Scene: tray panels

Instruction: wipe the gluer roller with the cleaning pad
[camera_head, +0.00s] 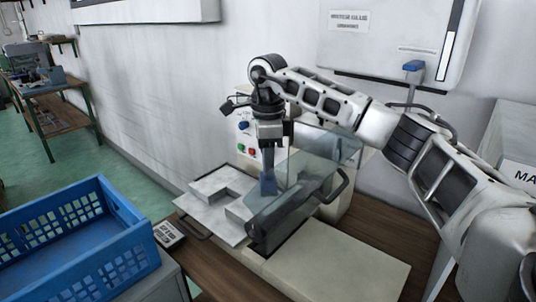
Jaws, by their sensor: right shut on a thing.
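My right gripper (269,165) points down over the gluer (340,262), beside its tinted see-through cover (310,170). The pad's lower end is low, close to the cover and the white panels. I cannot make out the gluer roller; the cover and the pad are over that area. Whether the pad touches the roller cannot be told. My left gripper is not in view.
White panels (208,187) lie on the gluer's left side. A control box with coloured buttons (246,149) stands behind. A blue crate (125,210) is at the left, with a small labelled block (168,234) beside it. The cover's dark handle (338,187) sticks out right.

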